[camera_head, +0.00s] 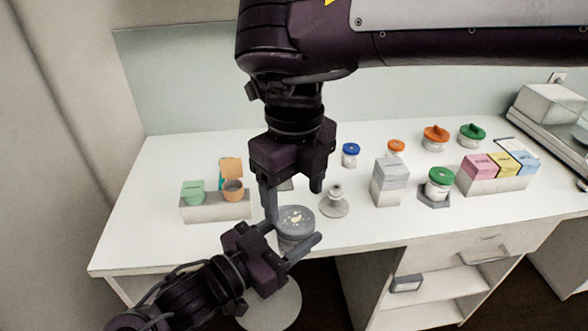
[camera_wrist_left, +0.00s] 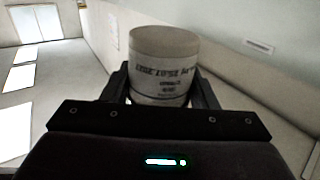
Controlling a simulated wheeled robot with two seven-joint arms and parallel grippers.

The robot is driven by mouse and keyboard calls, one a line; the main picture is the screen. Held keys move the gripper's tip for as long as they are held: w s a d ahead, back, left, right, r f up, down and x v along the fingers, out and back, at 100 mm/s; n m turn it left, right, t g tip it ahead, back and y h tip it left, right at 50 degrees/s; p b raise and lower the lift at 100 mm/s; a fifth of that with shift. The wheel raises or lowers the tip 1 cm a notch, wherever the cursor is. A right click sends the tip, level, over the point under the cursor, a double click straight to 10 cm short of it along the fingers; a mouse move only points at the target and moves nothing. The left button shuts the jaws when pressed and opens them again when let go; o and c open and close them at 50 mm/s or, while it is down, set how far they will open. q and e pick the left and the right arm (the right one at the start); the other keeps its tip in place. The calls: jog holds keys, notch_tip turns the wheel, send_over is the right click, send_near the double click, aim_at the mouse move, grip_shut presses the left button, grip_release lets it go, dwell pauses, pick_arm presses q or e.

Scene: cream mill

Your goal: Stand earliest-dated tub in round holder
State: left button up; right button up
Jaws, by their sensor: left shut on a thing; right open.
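My left gripper (camera_head: 292,235) is shut on a grey tub (camera_head: 296,222) with pale blotches on top, at the table's front edge. In the left wrist view this tub (camera_wrist_left: 163,62) sits between the fingers, with dark print on its side too blurred to read as a date. My right gripper (camera_head: 294,196) points down just above and behind it, open, with nothing seen between its fingers. A green-lidded tub (camera_head: 440,178) stands on a grey angular base (camera_head: 434,202). A small round white piece with a knob (camera_head: 334,205) stands right of my grippers. I cannot tell which thing is the round holder.
Blue-lidded (camera_head: 350,155) and orange-lidded (camera_head: 396,147) tubs stand at the back, with larger orange (camera_head: 435,137) and green (camera_head: 471,136) ones. A grey block (camera_head: 390,182) stands mid-right. A tray (camera_head: 495,186) holds coloured boxes. A left tray (camera_head: 214,210) holds green and orange items.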

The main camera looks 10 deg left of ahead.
aim_at(294, 220)
notch_tip(294, 220, down, 8)
jog(key=shift+r, duration=0.2)
jog(key=c, duration=0.7)
pick_arm(q)
jog(key=o, duration=1.3)
pick_arm(e)
jog(key=shift+c, duration=0.6)
